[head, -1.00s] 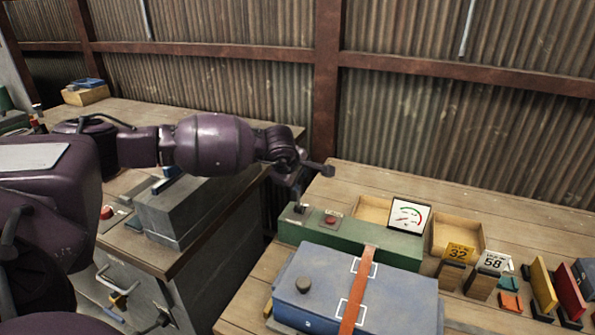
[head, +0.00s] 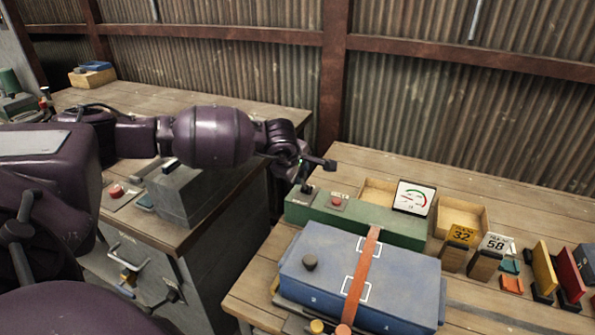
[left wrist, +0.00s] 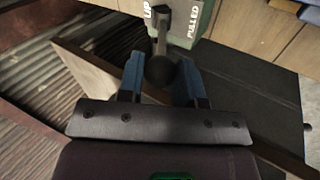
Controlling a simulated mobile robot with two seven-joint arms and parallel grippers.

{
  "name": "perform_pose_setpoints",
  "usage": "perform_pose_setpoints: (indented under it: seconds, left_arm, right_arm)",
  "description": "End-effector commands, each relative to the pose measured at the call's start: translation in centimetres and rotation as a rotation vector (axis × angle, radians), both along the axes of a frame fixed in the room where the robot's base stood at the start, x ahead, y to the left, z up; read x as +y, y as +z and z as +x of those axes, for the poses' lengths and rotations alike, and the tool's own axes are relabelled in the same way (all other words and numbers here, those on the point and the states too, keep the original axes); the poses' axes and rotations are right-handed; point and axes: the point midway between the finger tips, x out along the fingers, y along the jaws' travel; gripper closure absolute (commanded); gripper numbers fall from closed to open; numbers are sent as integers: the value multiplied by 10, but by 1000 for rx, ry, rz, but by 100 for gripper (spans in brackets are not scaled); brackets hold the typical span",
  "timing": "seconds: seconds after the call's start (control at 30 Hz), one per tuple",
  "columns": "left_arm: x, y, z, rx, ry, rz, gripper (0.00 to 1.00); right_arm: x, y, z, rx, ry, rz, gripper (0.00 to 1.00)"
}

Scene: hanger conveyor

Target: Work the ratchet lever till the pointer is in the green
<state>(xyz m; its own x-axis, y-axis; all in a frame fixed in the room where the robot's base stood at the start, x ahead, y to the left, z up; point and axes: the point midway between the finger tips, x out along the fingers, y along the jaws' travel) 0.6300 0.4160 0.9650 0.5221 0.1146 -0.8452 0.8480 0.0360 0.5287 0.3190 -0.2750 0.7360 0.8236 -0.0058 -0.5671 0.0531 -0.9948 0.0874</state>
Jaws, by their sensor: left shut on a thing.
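A long green box (head: 400,233) on the right bench carries the dark ratchet lever (head: 307,188) at its left end. In the left wrist view, the lever's round black knob (left wrist: 160,71) sits between the blue fingers of my left gripper (left wrist: 158,78), which is shut on it. The labels UP and PULLED show beside the lever. In the head view my left gripper (head: 303,172) is over that end of the box, its fingers partly hidden. A white gauge (head: 413,197) with a green arc stands behind the box; its pointer is too small to read surely. My right gripper is out of view.
A blue case (head: 400,280) with an orange strap lies in front of the green box. A red button (head: 337,199) is close right of the lever. Open wooden trays (head: 460,216), number signs and coloured blocks stand to the right. A grey box (head: 185,190) is on the left bench.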

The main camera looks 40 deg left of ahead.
Motion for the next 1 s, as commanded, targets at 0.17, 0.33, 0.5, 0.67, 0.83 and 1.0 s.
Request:
perform_pose_setpoints:
  seconds: [0.17, 0.33, 0.5, 0.67, 0.83, 1.0]
  left_arm:
    - [0, -6, -2, 11, 0, -2, 55]
    - [0, -4, -1, 7, 1, -1, 42]
    - [0, -2, -1, 4, 0, 0, 42]
    - [-1, 7, -5, 1, 0, 0, 42]
    - [-3, 31, -19, 0, 0, 1, 42]
    - [-7, 57, -36, 0, 0, 1, 42]
  right_arm:
    - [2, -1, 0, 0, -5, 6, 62]
    - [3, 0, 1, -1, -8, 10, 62]
    - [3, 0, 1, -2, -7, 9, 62]
    - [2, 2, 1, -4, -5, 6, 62]
    - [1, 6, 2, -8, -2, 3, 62]
    - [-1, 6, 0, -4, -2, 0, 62]
